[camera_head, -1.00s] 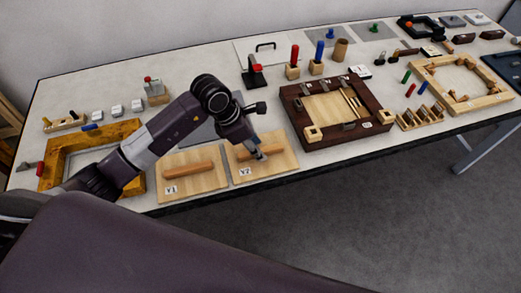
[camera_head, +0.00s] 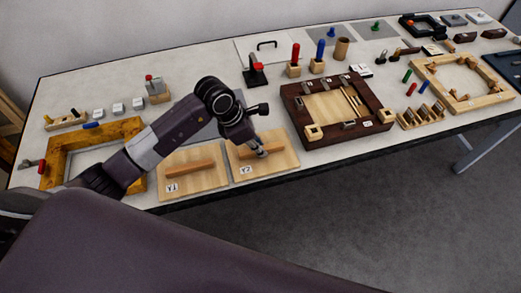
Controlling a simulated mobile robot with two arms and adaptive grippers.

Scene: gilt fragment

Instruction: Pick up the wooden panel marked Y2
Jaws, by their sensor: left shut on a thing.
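The wooden panel marked Y2 (camera_head: 284,160) is a light board with a wooden bar handle and a white label at its lower left. It is at the front edge of the table. My left gripper (camera_head: 260,153) points down onto it and is shut on its handle, partly hiding the bar. I cannot tell whether the panel rests on the table or is slightly raised. The similar panel marked Y1 (camera_head: 205,182) lies just to its left, with its own bar handle. My right gripper is not in view.
A gilt frame (camera_head: 62,160) lies left, partly behind my arm. A dark wooden frame (camera_head: 350,139) sits close to the right of Y2. A light wooden frame (camera_head: 490,101) lies farther right. Red and blue tools (camera_head: 317,66) stand behind. The floor in front is clear.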

